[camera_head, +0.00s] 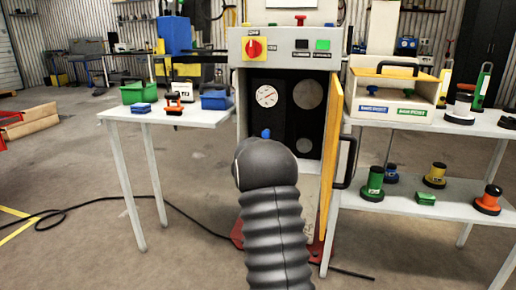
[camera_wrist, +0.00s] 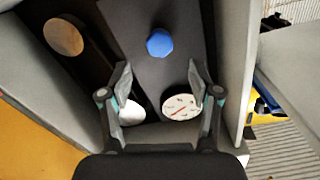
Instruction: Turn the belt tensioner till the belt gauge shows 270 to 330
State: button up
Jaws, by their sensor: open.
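The belt tensioner looks to be the blue knob on the dark panel inside the open cabinet; in the wrist view the blue knob (camera_wrist: 160,42) is beyond my fingertips, apart from them. My gripper (camera_wrist: 160,85) is open with nothing between its fingers. In the head view the blue knob (camera_head: 266,134) just shows above my dark arm, which hides the gripper. The round white gauge (camera_head: 267,96) has a red needle; its numbers are too small to read. The gauge (camera_wrist: 180,107) also shows in the wrist view, partly beside the right finger.
The cabinet's yellow-edged door (camera_head: 333,150) stands open on the right. A red rotary switch (camera_head: 254,48) and a green button (camera_head: 322,44) are on top. A table (camera_head: 165,118) with bins stands left, and a shelf (camera_head: 430,190) with several coloured parts stands right.

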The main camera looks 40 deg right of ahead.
jog(key=shift+v, duration=2.1)
jog(key=shift+f, duration=0.1)
jog(key=s+a+f+n+g+y, duration=0.1)
jog(key=a+f+n+y, duration=0.3)
jog(key=a+f+y, duration=0.65)
jog(key=s+a+f+n+g, duration=0.2)
jog(key=s+a+f, duration=0.1)
jog(key=s+a, duration=0.35)
jog(key=s+a+r+n+g+y, duration=0.1)
jog(key=s+a+r+n, duration=0.1)
jog(key=s+a+r, duration=0.2)
jog(key=s+a+r+n+g+y, duration=0.1)
jog(key=s+a+r, duration=0.3)
jog(key=s+a, duration=0.7)
jog(key=s+a+r+n+g+y, duration=0.1)
jog(key=s+a+r+n, duration=0.2)
jog(key=s+a, duration=0.5)
jog(key=s+n, duration=0.1)
jog(key=s, duration=1.2)
jog(key=shift+r+p, duration=0.35)
jog(key=shift+r, duration=0.05)
